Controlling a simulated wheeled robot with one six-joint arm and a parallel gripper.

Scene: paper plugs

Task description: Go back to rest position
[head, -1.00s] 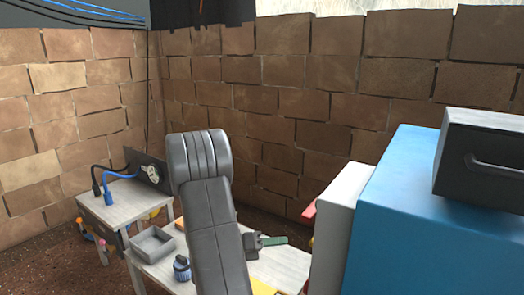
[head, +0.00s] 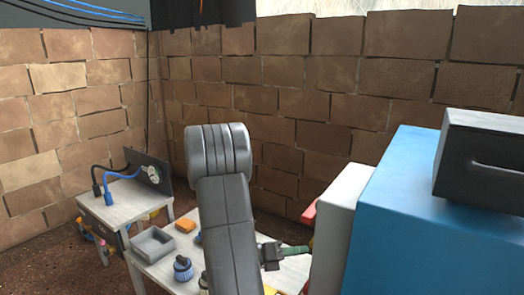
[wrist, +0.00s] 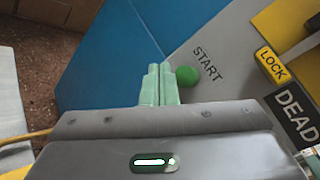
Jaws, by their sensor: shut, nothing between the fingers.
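My gripper (wrist: 159,68) shows in the wrist view with its two pale green fingers pressed together and nothing between them. In the head view my gripper (head: 308,249) is a small green tip past the right side of my grey arm, close to the white front of the blue cabinet. In the wrist view a round green button (wrist: 187,76) labelled START lies just right of the fingertips on a grey panel (wrist: 215,38). I cannot tell the gap between them.
The blue cabinet (head: 395,220) stands close on the right, with a dark box (head: 485,150) on top. Left are a table (head: 125,214) with cables and a lower table (head: 160,262) bearing a grey tray (head: 153,246) and a blue-capped item (head: 182,268). Brick walls close the back.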

